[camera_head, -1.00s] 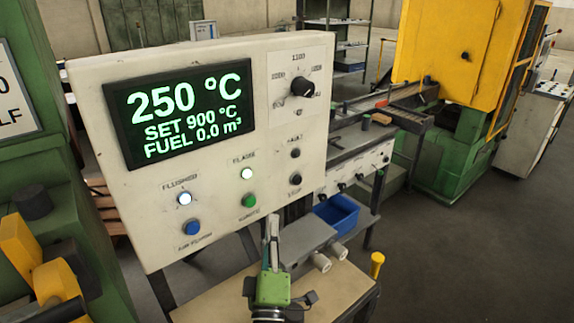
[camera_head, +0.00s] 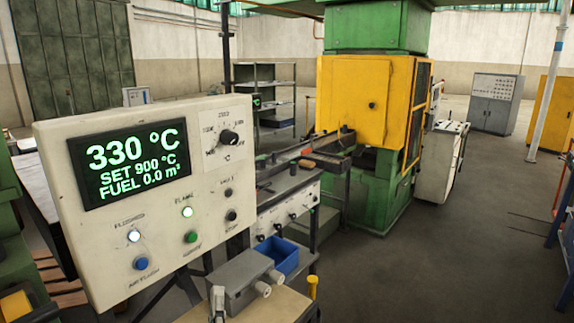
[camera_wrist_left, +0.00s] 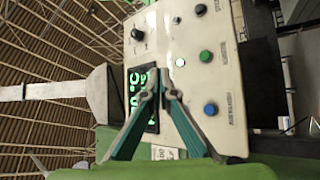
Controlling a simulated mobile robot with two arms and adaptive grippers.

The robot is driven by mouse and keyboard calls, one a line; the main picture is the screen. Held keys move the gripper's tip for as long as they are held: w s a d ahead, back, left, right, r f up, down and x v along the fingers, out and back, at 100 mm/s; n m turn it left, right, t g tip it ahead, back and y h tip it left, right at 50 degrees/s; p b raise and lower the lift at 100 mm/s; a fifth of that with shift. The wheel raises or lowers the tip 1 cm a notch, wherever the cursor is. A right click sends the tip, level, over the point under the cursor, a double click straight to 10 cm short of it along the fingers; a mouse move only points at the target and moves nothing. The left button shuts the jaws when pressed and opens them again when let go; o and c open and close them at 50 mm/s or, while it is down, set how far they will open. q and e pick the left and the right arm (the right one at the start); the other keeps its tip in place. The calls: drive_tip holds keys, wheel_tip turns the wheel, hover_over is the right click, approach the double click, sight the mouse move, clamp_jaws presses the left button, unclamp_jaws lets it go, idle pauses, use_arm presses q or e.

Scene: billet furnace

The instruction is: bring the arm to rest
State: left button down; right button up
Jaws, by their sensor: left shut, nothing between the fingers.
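The cream control panel (camera_head: 100,245) carries a dark display (camera_head: 128,165) reading 330 °C, SET 900 °C, FUEL 0.0 m³. The panel also fills the middle of the left wrist view (camera_wrist_left: 205,75), behind the fingers and apparently apart from them. My right gripper is not in view.
The grey box (camera_head: 245,280) with two round ends sits on a small table beside the panel. A blue bin (camera_head: 278,255) stands behind it. A yellow and green machine (camera_head: 362,95) stands further back. The floor (camera_head: 430,275) at the right is open.

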use_arm(q)
drive_tip(key=s+d+f+m+g+h, duration=0.4)
drive_tip(key=f+m+g+h, duration=0.1)
drive_tip(key=f+m, duration=0.15)
drive_tip(key=s+d+f+m+g+h, duration=0.4)
drive_tip(key=d+f+m+h, duration=0.15)
drive_tip(key=m, duration=0.25)
drive_tip(key=s+a+f+m+g+y, duration=0.1)
drive_tip(key=s+a+f+g+y, duration=0.4)
drive_tip(key=s+a, duration=0.45)
drive_tip(key=s+a+f+m+g+y, duration=0.2)
drive_tip(key=s+a+f+g, duration=0.4)
drive_tip(key=s, duration=0.6)
wheel_tip(320, 180, down, 30)
drive_tip(key=s+b, duration=0.1)
drive_tip(key=b, duration=0.2)
drive_tip(key=s+a+f+g+b, duration=0.1)
drive_tip(key=s+a+f+b, duration=0.2)
drive_tip(key=s+f, duration=1.4)
wheel_tip(320, 180, down, 3)
drive_tip(key=shift+s+r+g, duration=0.15)
drive_tip(key=shift+s+g, duration=0.05)
drive_tip(key=shift+g, duration=0.2)
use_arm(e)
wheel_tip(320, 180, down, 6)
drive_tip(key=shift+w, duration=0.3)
